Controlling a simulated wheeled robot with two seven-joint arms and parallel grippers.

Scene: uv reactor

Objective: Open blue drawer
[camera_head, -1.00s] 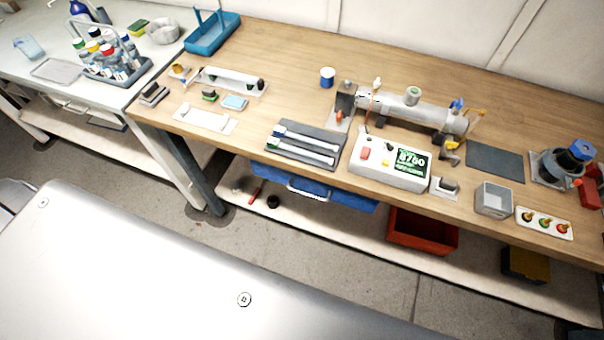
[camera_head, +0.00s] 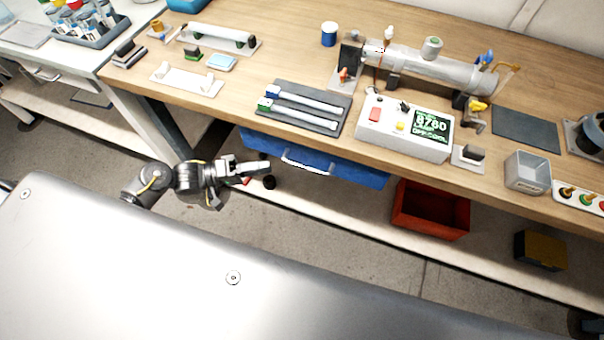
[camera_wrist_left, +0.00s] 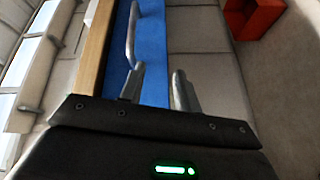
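The blue drawer (camera_head: 352,174) hangs under the front edge of the wooden bench and looks closed. Its pale bar handle (camera_head: 307,163) runs along the front. My left gripper (camera_head: 258,165) is just left of the drawer in the head view, apart from the handle. In the left wrist view the left gripper (camera_wrist_left: 156,82) has its two fingers spread with nothing between them. The blue drawer (camera_wrist_left: 152,45) and its handle (camera_wrist_left: 131,38) lie ahead of the fingers, the handle more in line with the left finger. My right gripper is not in view.
The wooden bench (camera_head: 235,80) stands above the drawer, with a control box (camera_head: 400,130) and a rod tray (camera_head: 300,110) on top. Floor in front is open.

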